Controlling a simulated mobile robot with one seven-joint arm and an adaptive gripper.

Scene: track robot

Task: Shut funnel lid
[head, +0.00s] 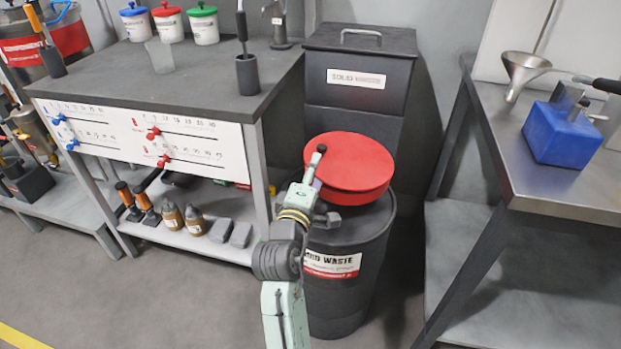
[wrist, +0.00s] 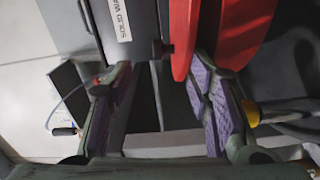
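The round red funnel lid (head: 350,160) is above the dark waste drum (head: 345,270) in the head view. A short black handle (head: 321,149) stands at its left edge. In the wrist view, two red parts of the lid and funnel (wrist: 183,35) show at the top, with a narrow grey gap between them; a small black knob (wrist: 161,49) sits left of them. My gripper (head: 314,190) is at the drum's left front, close to the lid's edge. Its purple-padded fingers are apart in the wrist view (wrist: 163,68), with nothing held. Whether the right finger touches the red part is unclear.
A black solid waste bin (head: 358,85) stands behind the drum. A bench (head: 180,85) with a slider panel is close on the left. A steel table (head: 560,185) with a metal funnel (head: 522,70) and blue block (head: 563,133) stands right. Floor is free in front.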

